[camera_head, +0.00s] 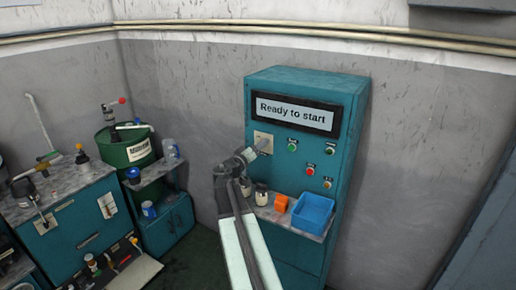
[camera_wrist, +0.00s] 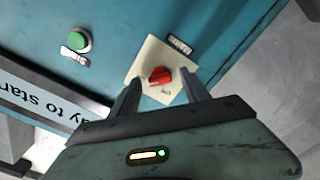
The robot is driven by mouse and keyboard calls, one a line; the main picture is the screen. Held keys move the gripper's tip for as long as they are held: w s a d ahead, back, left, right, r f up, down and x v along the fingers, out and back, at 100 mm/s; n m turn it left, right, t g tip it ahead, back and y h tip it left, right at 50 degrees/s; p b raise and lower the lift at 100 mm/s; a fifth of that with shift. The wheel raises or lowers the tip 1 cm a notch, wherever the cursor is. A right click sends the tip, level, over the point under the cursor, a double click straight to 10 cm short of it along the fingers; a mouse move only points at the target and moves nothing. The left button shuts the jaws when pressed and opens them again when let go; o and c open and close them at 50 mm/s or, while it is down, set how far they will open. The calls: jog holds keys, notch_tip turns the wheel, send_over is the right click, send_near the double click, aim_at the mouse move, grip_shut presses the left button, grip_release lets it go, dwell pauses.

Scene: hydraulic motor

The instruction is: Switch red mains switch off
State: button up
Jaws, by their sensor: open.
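The red mains switch (camera_wrist: 160,75) is a small red knob on a cream plate (camera_wrist: 147,58) on the teal cabinet's front. My gripper (camera_wrist: 162,80) is open in the wrist view, with one finger on each side of the red knob. The knob appears in the gap between the fingertips; I cannot tell whether they touch it. In the head view my gripper (camera_head: 263,145) is in front of the cream plate (camera_head: 259,135) and hides the knob.
The teal cabinet (camera_head: 350,150) has a "Ready to start" display (camera_head: 292,112), and a green button (camera_head: 292,146) right of the plate. A cluttered bench (camera_head: 75,215) stands at left.

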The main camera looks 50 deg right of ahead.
grip_shut()
jog(key=shift+n, duration=8.9)
jog(key=shift+s, duration=0.1)
grip_release()
